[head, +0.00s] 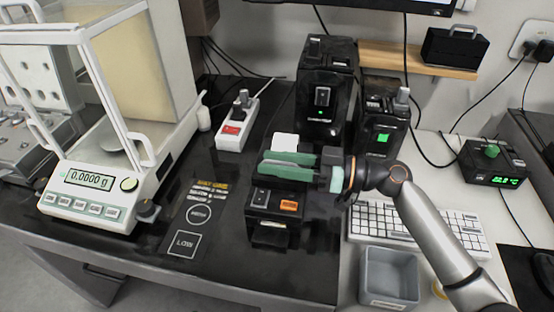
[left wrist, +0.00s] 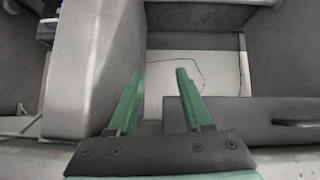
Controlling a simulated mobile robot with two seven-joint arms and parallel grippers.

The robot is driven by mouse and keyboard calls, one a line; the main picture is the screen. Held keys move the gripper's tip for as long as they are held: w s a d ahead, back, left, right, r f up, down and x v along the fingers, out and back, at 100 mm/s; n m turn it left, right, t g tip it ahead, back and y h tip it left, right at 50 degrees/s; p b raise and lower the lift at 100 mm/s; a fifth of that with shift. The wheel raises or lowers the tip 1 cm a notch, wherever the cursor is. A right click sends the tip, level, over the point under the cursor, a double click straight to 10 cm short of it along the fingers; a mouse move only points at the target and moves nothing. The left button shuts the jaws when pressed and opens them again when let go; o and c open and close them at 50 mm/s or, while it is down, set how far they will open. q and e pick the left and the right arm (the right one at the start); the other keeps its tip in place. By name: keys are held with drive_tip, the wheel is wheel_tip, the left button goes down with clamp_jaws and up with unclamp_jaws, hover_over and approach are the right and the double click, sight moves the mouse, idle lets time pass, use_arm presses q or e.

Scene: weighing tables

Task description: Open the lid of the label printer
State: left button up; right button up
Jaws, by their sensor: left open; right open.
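The label printer appears to be the low black box (head: 273,207) with an orange button, in the middle of the dark table in the head view. Its lid looks down, but its upper rear part is partly hidden by my right gripper. My right gripper (head: 263,164) reaches in from the right with its green fingers pointing left. It is open and empty, over the back of the printer; I cannot tell whether it touches. My left gripper (left wrist: 160,80) shows only in the left wrist view, open and empty, away from the printer.
A balance (head: 88,205) with a glass case stands at the left. A power strip (head: 237,125) and tall black devices (head: 326,85) (head: 382,130) stand behind the printer. A keyboard (head: 455,229) and a grey bin (head: 389,278) are at the right.

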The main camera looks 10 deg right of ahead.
clamp_jaws()
idle(1.4)
